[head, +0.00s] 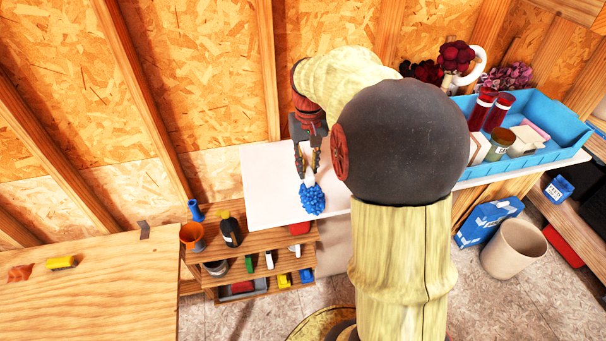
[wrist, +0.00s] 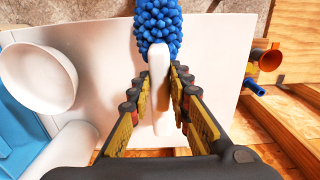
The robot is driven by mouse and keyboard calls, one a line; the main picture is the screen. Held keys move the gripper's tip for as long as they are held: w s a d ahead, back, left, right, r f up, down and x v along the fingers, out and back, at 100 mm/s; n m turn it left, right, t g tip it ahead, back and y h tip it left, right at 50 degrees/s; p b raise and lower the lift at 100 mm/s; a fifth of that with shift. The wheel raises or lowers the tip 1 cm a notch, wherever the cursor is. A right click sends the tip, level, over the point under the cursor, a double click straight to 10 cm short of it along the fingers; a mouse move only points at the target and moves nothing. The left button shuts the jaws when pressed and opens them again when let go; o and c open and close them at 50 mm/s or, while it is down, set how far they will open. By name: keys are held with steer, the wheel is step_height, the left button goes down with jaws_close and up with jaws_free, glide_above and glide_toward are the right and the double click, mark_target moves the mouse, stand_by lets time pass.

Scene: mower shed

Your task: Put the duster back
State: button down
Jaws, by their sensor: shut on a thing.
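The duster (head: 312,199) has a blue, knobbly head and a white handle. My gripper (head: 307,171) is shut on the handle, with the blue head pointing away from the fingers toward the front edge of the white tabletop. In the wrist view the duster head (wrist: 158,28) is at the top middle, and the white handle runs down between the fingers of my gripper (wrist: 160,88). The duster is over the white tabletop (head: 268,180); I cannot tell whether it touches it.
A wooden shelf unit (head: 268,240) with small items stands front left; a black bottle (head: 230,229) and orange funnel (head: 192,235) are on top. A blue tray (head: 550,148) holds jars at right. A white bowl-like thing (wrist: 38,78) shows in the wrist view. A beige bin (head: 513,248) stands on the floor.

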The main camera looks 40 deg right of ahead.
steer(key=shift+w+a+f, duration=0.25)
steer(key=shift+w+f, duration=0.25)
steer(key=shift+f, duration=0.2)
step_height(320, 180, down, 3)
steer(key=shift+w+f, duration=0.15)
steer(key=c, duration=1.6)
jaws_free()
steer(key=shift+c, duration=0.2)
